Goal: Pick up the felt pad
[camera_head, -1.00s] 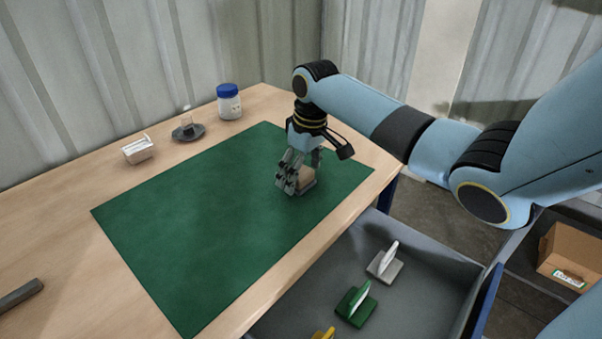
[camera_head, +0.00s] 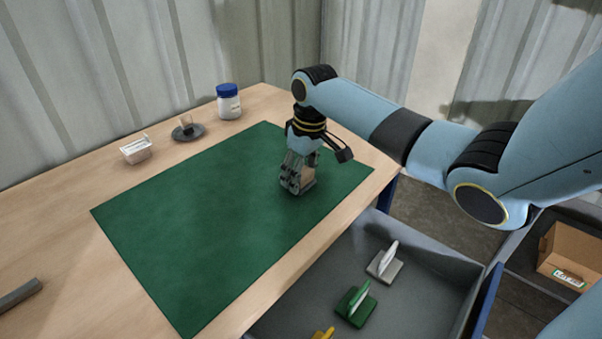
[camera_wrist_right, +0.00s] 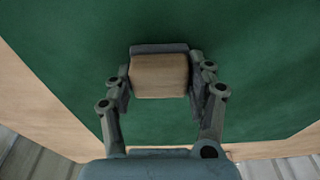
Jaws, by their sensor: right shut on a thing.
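The felt pad (camera_wrist_right: 159,76) is a small tan block with a dark grey layer along one side. It also shows at my right gripper in the head view (camera_head: 308,183), partly hidden by the fingers. My right gripper (camera_head: 298,188) points down over the green mat (camera_head: 200,235), near its right part. In the wrist view my right gripper (camera_wrist_right: 158,85) has one finger against each side of the pad. The pad is at or very near the mat; I cannot tell if it is clear of it. My left gripper is not in view.
A blue-lidded jar (camera_head: 229,103), a dark dish with a small cup (camera_head: 187,131) and a white container (camera_head: 136,150) stand behind the mat. A grey bar (camera_head: 20,295) lies at left. An open drawer (camera_head: 420,262) holds handled pieces. A cardboard box (camera_head: 573,252) is at right.

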